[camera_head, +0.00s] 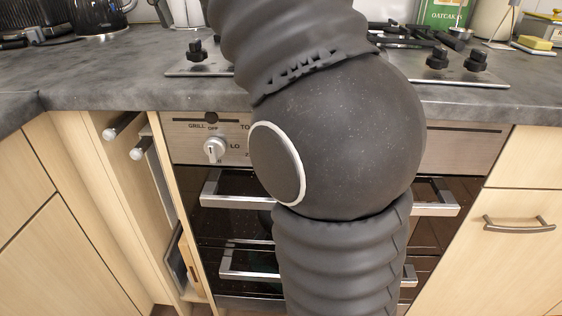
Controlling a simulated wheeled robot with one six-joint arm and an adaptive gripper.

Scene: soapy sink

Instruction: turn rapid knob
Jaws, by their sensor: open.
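No knob in view carries a readable "rapid" label. A silver knob (214,149) is on the oven's control panel (183,138), with "GRILL", "OFF" and "LO" printed around it. Black hob knobs stand on the hob plate: one at the left (197,50) and two at the right, one (437,58) beside the other (477,60). I cannot tell which one is the rapid knob. My own dark arm fills the middle of the view and hides the centre of the hob and most of the panel. My gripper is not in view.
The oven has silver handles (222,190) below the panel. A grey worktop (120,85) runs along the back. At the left, a narrow pull-out unit with rails (124,127) stands open. A kettle (100,16) is at the back left. A wooden drawer (520,195) is at the right.

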